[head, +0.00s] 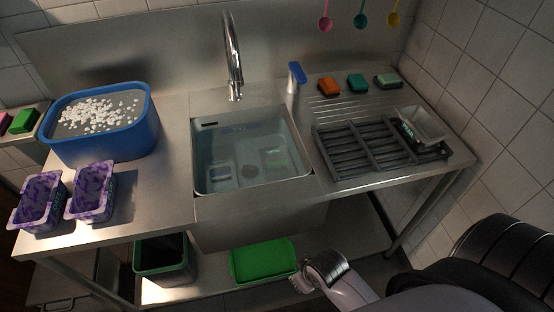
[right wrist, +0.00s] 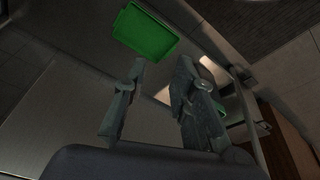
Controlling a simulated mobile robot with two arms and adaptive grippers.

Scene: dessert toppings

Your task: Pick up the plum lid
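No thing in view is clearly a plum lid. Two purple patterned tubs, a left one (head: 38,203) and a right one (head: 91,192), stand on the counter at the left of the head view. A small purple-pink block (head: 5,122) is cut off by the left edge; I cannot tell what it is. My right gripper (head: 302,280) is low in front of the sink, beside a green tray (head: 262,262) on the lower shelf. In the right wrist view the right gripper (right wrist: 157,82) is open and empty, with the green tray (right wrist: 146,33) beyond it. My left gripper is out of view.
A blue tub (head: 148,140) with white bits in grey liquid stands behind the purple tubs. The sink (head: 250,195) holds water and blurred submerged things. A dark rack (head: 345,165) with a pale container (head: 424,126) is at right. A dark bin (head: 164,262) stands below.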

